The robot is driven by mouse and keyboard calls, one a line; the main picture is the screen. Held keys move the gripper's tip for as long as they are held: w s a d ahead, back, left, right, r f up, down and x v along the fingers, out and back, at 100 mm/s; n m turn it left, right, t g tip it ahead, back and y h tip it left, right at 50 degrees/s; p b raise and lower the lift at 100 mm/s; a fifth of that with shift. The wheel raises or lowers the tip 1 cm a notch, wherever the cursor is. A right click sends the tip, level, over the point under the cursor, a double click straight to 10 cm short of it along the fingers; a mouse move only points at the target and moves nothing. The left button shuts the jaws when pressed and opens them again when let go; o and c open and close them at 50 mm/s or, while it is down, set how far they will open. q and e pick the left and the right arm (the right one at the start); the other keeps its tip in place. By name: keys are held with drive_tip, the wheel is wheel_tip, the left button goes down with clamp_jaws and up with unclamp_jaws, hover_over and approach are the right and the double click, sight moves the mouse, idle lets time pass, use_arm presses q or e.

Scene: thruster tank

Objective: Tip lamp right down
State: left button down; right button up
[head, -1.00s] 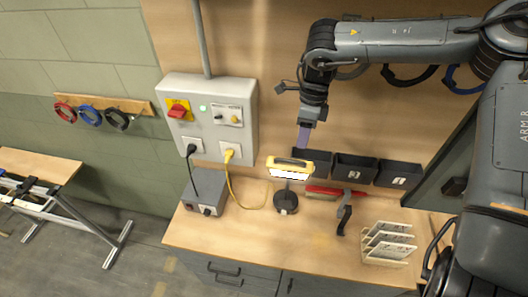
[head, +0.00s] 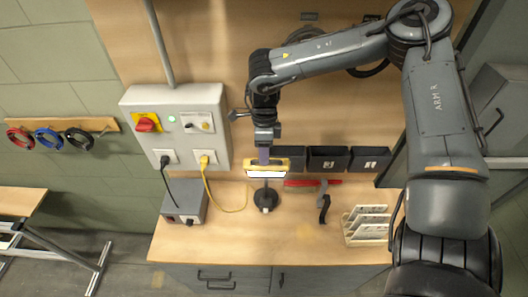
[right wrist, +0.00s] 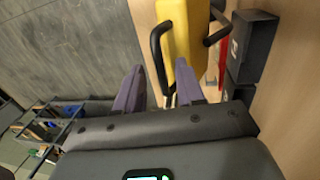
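The lamp (head: 268,174) has a yellow head with a lit white face and stands on a round dark base (head: 266,198) on the workbench. My right gripper (head: 264,158) points down at the top of the lamp head in the head view. In the right wrist view the yellow lamp head (right wrist: 180,32) with its black handle lies just beyond the fingertips. The two purple fingers of my right gripper (right wrist: 160,85) are apart, with a gap between them. I cannot tell whether a finger touches the lamp. My left gripper is not in view.
A control box (head: 180,130) with a red switch and plugged-in cables hangs left of the lamp. Black bins (head: 328,159) line the wall behind and to the right. A grey box (head: 184,203), a black tool (head: 324,205) and a card rack (head: 367,226) stand on the bench.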

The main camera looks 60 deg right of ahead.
drive_tip(key=shift+a+f, duration=0.1)
drive_tip(key=shift+f, duration=0.35)
clamp_jaws()
